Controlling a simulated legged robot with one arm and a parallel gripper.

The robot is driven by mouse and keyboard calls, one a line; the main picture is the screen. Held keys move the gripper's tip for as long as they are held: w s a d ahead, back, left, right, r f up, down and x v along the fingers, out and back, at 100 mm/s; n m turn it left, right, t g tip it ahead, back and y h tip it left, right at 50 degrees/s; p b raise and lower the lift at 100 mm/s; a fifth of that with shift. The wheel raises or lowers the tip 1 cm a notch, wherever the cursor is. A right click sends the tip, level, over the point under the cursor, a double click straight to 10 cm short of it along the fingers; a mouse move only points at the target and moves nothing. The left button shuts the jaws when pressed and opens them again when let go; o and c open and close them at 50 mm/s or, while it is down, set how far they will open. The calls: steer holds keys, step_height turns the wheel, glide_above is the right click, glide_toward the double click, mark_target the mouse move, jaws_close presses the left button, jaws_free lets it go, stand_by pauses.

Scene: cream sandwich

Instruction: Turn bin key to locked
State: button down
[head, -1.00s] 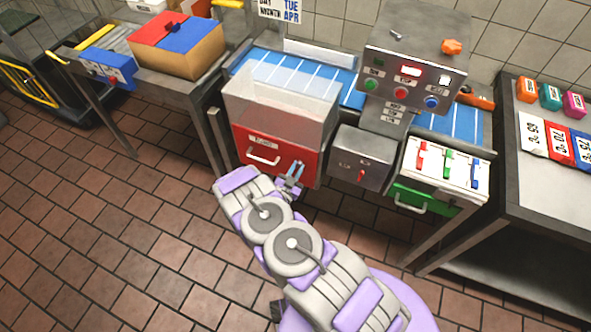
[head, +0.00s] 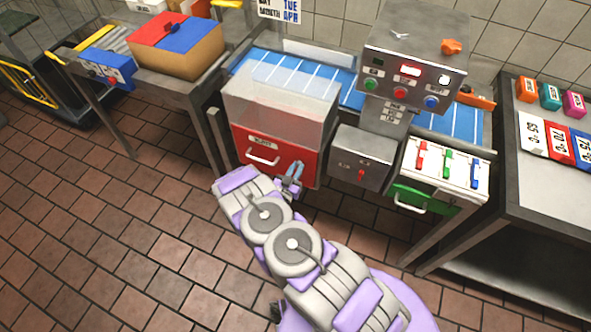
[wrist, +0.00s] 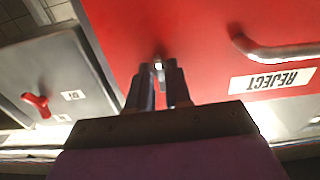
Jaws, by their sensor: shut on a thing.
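The red reject bin (head: 240,137) stands under the conveyor, with a clear upper part and a red front. Its front has a metal handle (head: 262,160) and a REJECT label, which reads upside down in the wrist view (wrist: 272,80). My gripper (head: 295,170) is at the right part of the red front. In the wrist view my gripper (wrist: 165,72) is shut on a small bright metal key (wrist: 159,66) at the red panel. The fingers hide most of the key, so I cannot tell its turn angle.
A grey box with a red switch (head: 361,174) is just right of the bin; it also shows in the wrist view (wrist: 38,103). A white panel with coloured levers (head: 447,165) is farther right. Tiled floor (head: 130,250) is clear at left.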

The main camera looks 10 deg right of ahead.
steer(key=c, duration=1.3)
jaws_free()
steer(key=shift+w, duration=0.1)
steer(key=shift+o, duration=0.2)
steer(key=p+v, duration=0.2)
steer(key=v, duration=1.5)
steer(key=shift+a, duration=0.15)
